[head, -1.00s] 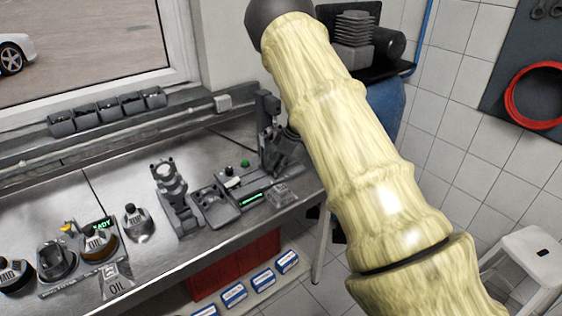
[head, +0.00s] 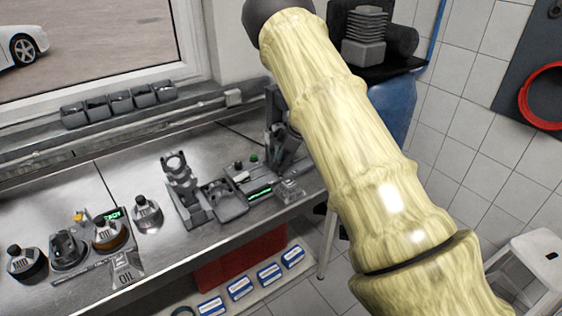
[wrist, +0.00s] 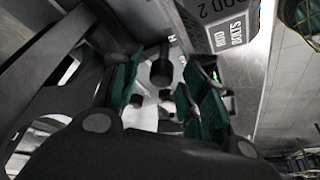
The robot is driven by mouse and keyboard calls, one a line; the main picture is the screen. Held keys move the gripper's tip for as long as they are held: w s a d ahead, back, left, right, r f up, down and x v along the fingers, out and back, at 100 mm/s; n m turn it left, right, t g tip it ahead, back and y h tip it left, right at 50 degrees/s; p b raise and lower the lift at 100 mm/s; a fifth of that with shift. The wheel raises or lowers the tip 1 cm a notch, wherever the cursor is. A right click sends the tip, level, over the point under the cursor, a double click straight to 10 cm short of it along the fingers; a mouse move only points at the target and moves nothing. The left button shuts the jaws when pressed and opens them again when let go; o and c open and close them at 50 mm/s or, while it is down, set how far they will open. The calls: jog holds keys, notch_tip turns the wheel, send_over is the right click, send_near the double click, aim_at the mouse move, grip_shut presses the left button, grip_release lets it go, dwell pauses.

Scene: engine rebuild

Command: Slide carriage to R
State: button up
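In the wrist view my gripper (wrist: 165,95) has its two green-padded fingers spread apart. Between and beyond them show a bright metal plate and a dark round knob or post (wrist: 161,70), with visible gaps to the fingers. A letter, seemingly R (wrist: 172,39), is marked on the metal just past the knob. I cannot tell for sure which part is the carriage. In the head view a dark upright device (head: 277,125) stands at the bench's right end, partly hidden by my arm. My gripper does not show clearly there.
The steel bench (head: 75,190) holds a grey fixture (head: 180,185), a tray (head: 222,200), a panel with a green display (head: 258,191) and several bottles at left. A box marked ROD BOLTS (wrist: 222,25) is close beyond my gripper. A white stool (head: 535,265) stands at right.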

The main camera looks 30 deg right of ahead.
jog(key=v, duration=1.2)
dwell(0.5)
